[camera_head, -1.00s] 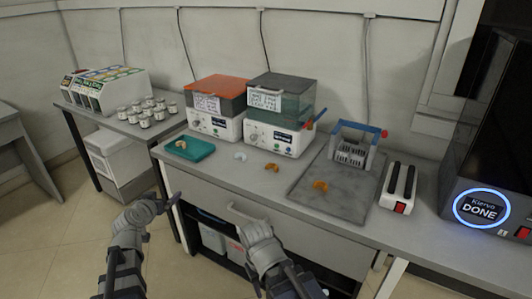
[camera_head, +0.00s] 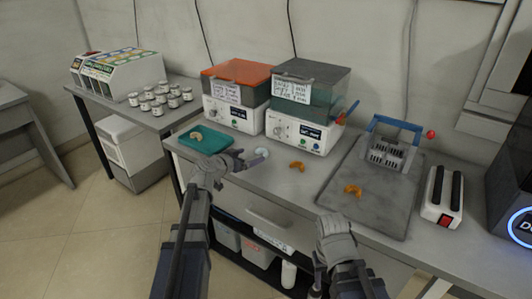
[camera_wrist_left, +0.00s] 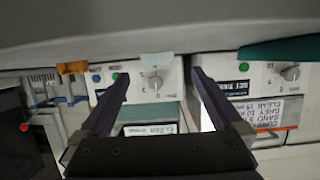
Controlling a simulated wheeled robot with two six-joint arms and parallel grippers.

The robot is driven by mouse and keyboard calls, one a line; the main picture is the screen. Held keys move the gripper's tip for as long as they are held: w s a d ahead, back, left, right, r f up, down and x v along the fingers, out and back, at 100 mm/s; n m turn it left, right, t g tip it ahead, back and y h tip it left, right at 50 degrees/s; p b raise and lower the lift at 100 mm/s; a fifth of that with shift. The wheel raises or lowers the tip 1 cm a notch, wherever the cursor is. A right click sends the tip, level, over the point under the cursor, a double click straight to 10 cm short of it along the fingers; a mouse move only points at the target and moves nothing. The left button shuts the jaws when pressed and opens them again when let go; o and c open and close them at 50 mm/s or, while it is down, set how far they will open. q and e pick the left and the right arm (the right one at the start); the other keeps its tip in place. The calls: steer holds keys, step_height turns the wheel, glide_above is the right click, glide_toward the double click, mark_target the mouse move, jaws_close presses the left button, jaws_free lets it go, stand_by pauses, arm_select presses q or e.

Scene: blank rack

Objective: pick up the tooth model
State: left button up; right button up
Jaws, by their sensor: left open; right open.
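Several small arch-shaped tooth models lie on the bench. A pale blue-white one (camera_head: 261,153) is just right of my left gripper (camera_head: 240,161), an orange one (camera_head: 297,165) is further right, and another orange one (camera_head: 353,190) is on the grey tray. A beige one (camera_head: 196,136) lies on the teal tray (camera_head: 212,143). My left gripper is open and empty at the bench's front edge. In the left wrist view, the pale model (camera_wrist_left: 157,59) is between its spread fingers (camera_wrist_left: 160,80), beyond them. My right gripper (camera_head: 317,285) is low before the bench; its fingers are hardly visible.
Two labelled machines, with an orange lid (camera_head: 240,71) and a dark lid (camera_head: 310,70), stand behind the models. The grey tray (camera_head: 385,212) carries a blue-handled rack (camera_head: 392,150). A white device (camera_head: 442,195) stands right of it. Jars (camera_head: 160,97) stand on the left table.

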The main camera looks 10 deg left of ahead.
mark_target(263, 151)
arm_select(q)
steer(key=shift+b+x, duration=0.8)
steer(key=shift+x, duration=2.3)
steer(key=shift+s+d+r, duration=0.1)
steer(key=shift+d, duration=0.05)
steer(key=shift+c, duration=0.2)
steer(key=c, duration=1.3)
